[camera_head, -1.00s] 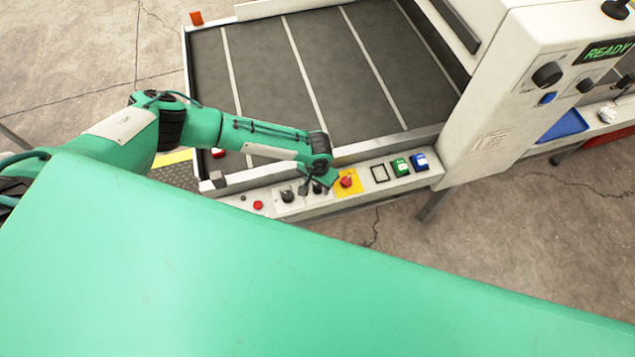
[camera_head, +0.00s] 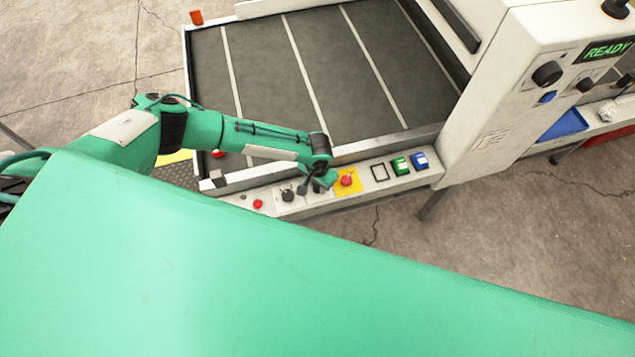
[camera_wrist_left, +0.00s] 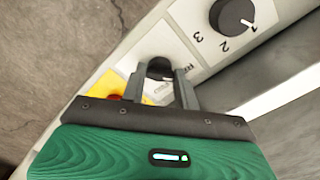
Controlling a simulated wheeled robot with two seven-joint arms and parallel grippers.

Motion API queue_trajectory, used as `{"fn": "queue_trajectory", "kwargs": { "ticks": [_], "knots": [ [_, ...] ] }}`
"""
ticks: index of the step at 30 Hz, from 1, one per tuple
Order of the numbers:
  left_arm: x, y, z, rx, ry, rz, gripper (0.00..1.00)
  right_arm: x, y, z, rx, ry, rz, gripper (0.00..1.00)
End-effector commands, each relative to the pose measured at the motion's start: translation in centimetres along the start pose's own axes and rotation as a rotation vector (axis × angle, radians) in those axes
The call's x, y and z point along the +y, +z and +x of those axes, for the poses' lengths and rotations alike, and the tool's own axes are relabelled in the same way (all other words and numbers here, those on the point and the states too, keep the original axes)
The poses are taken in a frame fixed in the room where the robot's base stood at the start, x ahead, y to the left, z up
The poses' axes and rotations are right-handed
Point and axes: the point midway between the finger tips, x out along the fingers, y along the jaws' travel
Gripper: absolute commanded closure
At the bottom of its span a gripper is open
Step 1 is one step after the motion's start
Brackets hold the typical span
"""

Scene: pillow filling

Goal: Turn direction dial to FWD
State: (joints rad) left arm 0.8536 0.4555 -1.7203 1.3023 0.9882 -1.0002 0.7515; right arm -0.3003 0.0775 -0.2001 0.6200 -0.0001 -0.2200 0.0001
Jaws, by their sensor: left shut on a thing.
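The direction dial is a dark round knob on a white label plate on the front control strip. In the left wrist view the dial (camera_wrist_left: 160,68) sits between the two grey fingers of my left gripper (camera_wrist_left: 161,82), which is shut on it. Small lettering beside the right finger is partly covered, so I cannot tell where the dial points. In the head view my left gripper (camera_head: 311,187) is over the strip, between another dark dial and the red emergency button, and largely hides the direction dial. My right gripper is not in view.
The other dial (camera_head: 288,195), numbered in the left wrist view (camera_wrist_left: 232,16), is beside the gripper. A red button on yellow (camera_head: 347,179) is close on the other side. Green (camera_head: 400,166) and blue (camera_head: 420,161) buttons are farther right. The conveyor belt (camera_head: 320,75) behind is empty.

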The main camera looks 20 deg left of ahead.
Motion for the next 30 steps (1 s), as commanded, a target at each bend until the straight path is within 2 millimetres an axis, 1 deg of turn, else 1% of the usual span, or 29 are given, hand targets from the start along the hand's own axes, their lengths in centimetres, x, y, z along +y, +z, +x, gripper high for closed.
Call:
{"fn": "queue_trajectory", "kwargs": {
  "ticks": [8,30],
  "knots": [
    [-0.06,0.03,0.01,0.0,0.0,0.171,0.92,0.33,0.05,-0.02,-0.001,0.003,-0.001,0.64],
    [-0.09,-0.1,-0.02,0.001,-0.002,0.871,0.92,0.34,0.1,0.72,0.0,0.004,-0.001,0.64]
  ]
}}
